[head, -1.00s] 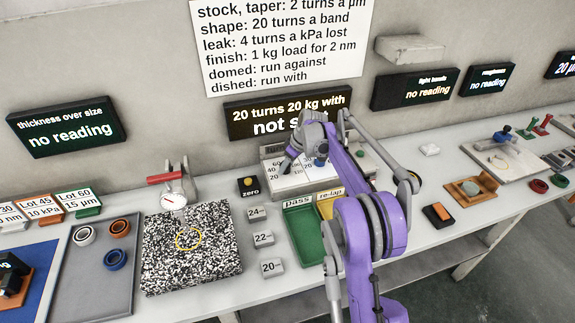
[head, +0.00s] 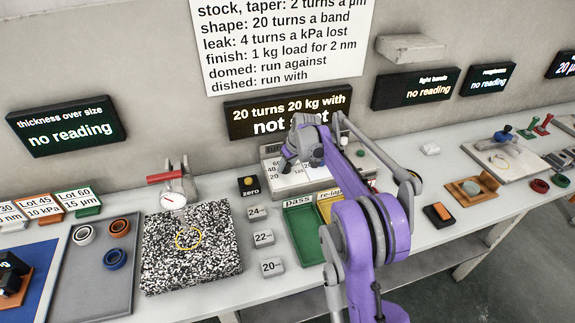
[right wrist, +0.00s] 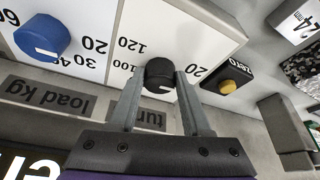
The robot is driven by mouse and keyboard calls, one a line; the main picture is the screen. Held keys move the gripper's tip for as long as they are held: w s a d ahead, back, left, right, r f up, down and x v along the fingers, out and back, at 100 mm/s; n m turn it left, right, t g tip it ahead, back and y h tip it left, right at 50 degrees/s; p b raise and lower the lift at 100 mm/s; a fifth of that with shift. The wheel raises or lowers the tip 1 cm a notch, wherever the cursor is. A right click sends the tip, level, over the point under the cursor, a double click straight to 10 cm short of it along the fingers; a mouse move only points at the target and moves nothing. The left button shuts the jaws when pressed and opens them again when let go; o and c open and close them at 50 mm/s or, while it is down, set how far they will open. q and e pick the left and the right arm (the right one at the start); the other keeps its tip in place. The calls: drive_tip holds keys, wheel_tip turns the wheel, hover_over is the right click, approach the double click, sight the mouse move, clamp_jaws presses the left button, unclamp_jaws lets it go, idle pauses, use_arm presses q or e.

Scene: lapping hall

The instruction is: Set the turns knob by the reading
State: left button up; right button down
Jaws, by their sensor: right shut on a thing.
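The turns knob (right wrist: 160,73) is black with a white pointer line, on a white dial in the right wrist view. Figures 20, 100 and 120 show around it, upside down. My right gripper (right wrist: 161,76) has one finger on each side of the knob and is shut on it. In the head view my right gripper (head: 287,158) is at the dial panel (head: 268,152) and hides the knob. The dark display (head: 245,108) above reads "20 turns 20 kg with" and "not set", partly covered by my arm. My left gripper is not in view.
The blue load knob (right wrist: 42,36) sits beside the turns knob. A yellow zero button (right wrist: 229,87) is on the other side. The green pass tray (head: 303,236) and yellow re-lap tray (head: 326,206) lie in front of the panel. A wall chart (head: 285,45) hangs above.

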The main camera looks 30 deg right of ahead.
drive_tip(key=m, duration=0.1)
drive_tip(key=m+h, duration=0.1)
drive_tip(key=m, duration=0.1)
drive_tip(key=m+h, duration=0.1)
drive_tip(key=m, duration=0.1)
drive_tip(key=shift+a, duration=0.25)
drive_tip(key=shift+m, duration=0.4)
drive_tip(key=shift+c, duration=1.8)
unclamp_jaws()
drive_tip(key=v, duration=1)
drive_tip(key=shift+a+r, duration=0.15)
drive_tip(key=shift+r, duration=0.25)
